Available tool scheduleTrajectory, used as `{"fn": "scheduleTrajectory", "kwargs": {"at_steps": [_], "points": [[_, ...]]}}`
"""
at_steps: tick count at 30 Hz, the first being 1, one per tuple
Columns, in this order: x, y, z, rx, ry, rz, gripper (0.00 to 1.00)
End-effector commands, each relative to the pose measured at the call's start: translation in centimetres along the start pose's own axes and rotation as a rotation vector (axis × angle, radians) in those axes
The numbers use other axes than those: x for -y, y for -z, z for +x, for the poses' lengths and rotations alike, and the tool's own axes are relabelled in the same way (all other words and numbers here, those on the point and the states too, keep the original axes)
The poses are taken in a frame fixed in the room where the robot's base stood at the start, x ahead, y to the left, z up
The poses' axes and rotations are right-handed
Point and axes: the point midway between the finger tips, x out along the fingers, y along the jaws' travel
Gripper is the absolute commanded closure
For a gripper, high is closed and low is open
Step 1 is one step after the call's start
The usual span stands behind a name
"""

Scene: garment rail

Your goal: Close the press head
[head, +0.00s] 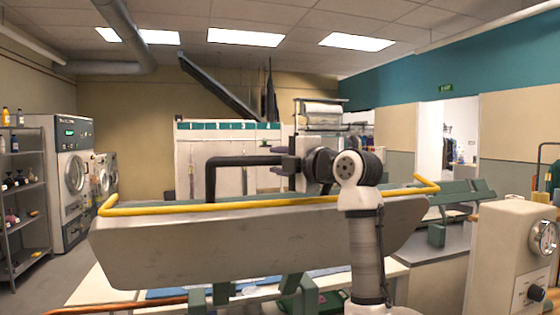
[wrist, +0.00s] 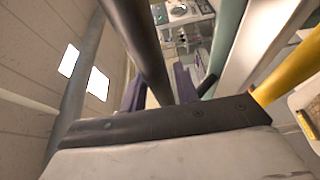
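The press head (head: 250,240) is a long off-white slab with a yellow guard rail (head: 140,209) around its top. It is raised, with a gap between it and the green-grey supports below. A black bar handle (head: 225,161) rises from it and bends to the right; it also shows in the wrist view (wrist: 138,45). My gripper (head: 281,160) is at the right part of this handle, with one finger above the bar and one below. In the wrist view its dark fingers (wrist: 160,90) stand on either side of the bar, with gaps showing.
A control box with a gauge (head: 510,250) stands at the right front. A second press (head: 465,195) is behind it. A shelf rack (head: 28,200) and washing machines (head: 72,175) line the left. A white partition (head: 210,145) stands behind the handle.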

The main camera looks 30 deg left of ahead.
Motion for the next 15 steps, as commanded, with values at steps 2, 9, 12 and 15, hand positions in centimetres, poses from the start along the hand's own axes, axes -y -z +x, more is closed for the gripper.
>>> {"fn": "scheduleTrajectory", "kwargs": {"at_steps": [2, 9, 12, 15], "points": [[-0.02, 0.00, -0.02, 0.000, 0.000, 0.000, 0.80], [-0.01, 0.01, -0.03, 0.000, 0.000, 0.000, 1.00], [0.00, 0.01, -0.04, 0.000, 0.000, 0.000, 1.00], [0.17, 0.03, -0.16, 0.000, -0.002, -0.001, 1.00]]}}
